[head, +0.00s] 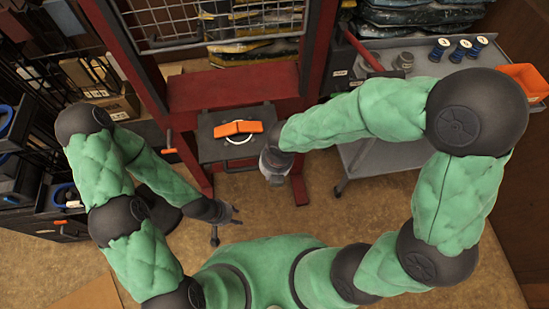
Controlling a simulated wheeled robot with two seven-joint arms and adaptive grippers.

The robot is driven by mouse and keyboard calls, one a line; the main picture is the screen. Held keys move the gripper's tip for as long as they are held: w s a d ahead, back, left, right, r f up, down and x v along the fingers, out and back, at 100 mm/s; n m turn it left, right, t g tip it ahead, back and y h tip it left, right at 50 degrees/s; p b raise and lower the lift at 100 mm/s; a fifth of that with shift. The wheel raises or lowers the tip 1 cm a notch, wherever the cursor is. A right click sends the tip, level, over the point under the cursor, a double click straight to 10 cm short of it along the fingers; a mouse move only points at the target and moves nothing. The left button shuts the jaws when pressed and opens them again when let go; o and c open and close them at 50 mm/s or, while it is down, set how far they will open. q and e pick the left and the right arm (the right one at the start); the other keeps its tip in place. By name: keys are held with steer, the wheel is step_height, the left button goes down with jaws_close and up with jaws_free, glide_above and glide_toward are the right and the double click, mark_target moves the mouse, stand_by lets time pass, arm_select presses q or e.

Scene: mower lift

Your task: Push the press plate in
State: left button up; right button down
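The press plate, seemingly the dark flat plate (212,147), sticks out toward me from the red frame (240,88). An orange block (238,128) and a whitish ring lie on it. My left gripper (235,213) is low in front of the plate, apart from it, with its fingertips spread and nothing between them. My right gripper (273,172) is just right of the plate, under the end of my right arm. Its fingers are too hidden to read, and I cannot tell if it touches the plate.
A grey cart (385,155) at the right carries several blue spools (461,50) and an orange bin (527,82). A dark rack with boxes (88,75) stands at the left. A wire grid (215,20) is above the frame. Brown floor is open below the plate.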

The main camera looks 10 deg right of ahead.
step_height(320, 180, up, 5)
steer(key=d+n+t+h, duration=0.1)
steer(key=n+t, duration=0.1)
steer(key=n, duration=0.4)
arm_select(q)
step_height(320, 180, down, 6)
steer(key=b, duration=0.6)
steer(key=shift+d, duration=0.3)
arm_select(e)
steer(key=w+f+n, duration=0.1)
steer(key=w+f, duration=0.6)
steer(key=f, duration=0.1)
steer(key=shift+d+f, duration=0.25)
arm_select(q)
steer(key=shift+r, duration=0.1)
